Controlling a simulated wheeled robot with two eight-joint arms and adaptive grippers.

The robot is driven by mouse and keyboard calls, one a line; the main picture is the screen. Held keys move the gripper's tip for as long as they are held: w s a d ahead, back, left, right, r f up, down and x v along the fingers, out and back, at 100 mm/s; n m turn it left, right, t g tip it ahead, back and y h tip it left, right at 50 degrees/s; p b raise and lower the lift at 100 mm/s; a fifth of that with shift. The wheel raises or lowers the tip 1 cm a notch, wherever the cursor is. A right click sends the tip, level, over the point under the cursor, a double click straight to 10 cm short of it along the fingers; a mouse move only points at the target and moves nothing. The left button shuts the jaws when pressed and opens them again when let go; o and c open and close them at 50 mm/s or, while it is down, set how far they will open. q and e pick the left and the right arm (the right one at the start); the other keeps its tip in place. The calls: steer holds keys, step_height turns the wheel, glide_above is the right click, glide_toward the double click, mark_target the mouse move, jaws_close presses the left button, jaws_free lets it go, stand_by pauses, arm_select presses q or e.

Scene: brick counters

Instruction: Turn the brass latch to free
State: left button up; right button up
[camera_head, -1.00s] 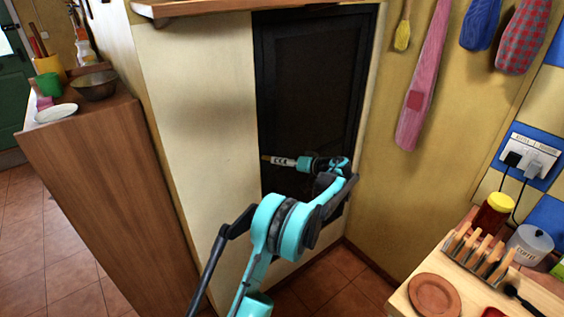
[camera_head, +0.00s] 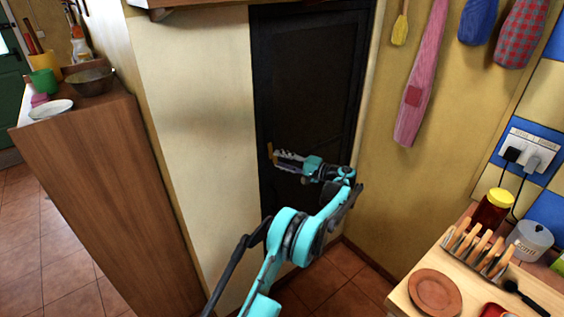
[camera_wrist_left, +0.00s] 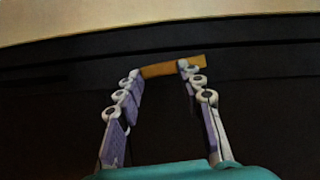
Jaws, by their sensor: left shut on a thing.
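The brass latch (camera_head: 270,151) is a small bar at the left edge of the dark door (camera_head: 308,90). It stands roughly upright in the head view. In the left wrist view the latch (camera_wrist_left: 172,67) lies across the gap between the fingertips, and its right end sticks out past the right finger. My left gripper (camera_head: 277,156) is shut on the latch, its two fingers spaced apart by it. It also shows in the left wrist view (camera_wrist_left: 160,71). My right gripper is out of view. The fingers partly hide the latch.
A wooden counter (camera_head: 100,190) with bowl and plate stands at left. At lower right a worktop holds a toast rack (camera_head: 478,252), a round terracotta dish (camera_head: 435,291) and a jar (camera_head: 492,210). Mitts and cloths hang on the right wall. The tiled floor below the door is clear.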

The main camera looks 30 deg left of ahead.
arm_select(q)
steer(key=shift+f+m+y, duration=0.15)
steer(key=shift+m+y, duration=0.15)
steer(key=shift+m, duration=0.2)
stand_by(0.3)
steer(key=o, duration=1.2)
steer(key=shift+c, duration=0.2)
steer(key=d, duration=1.2)
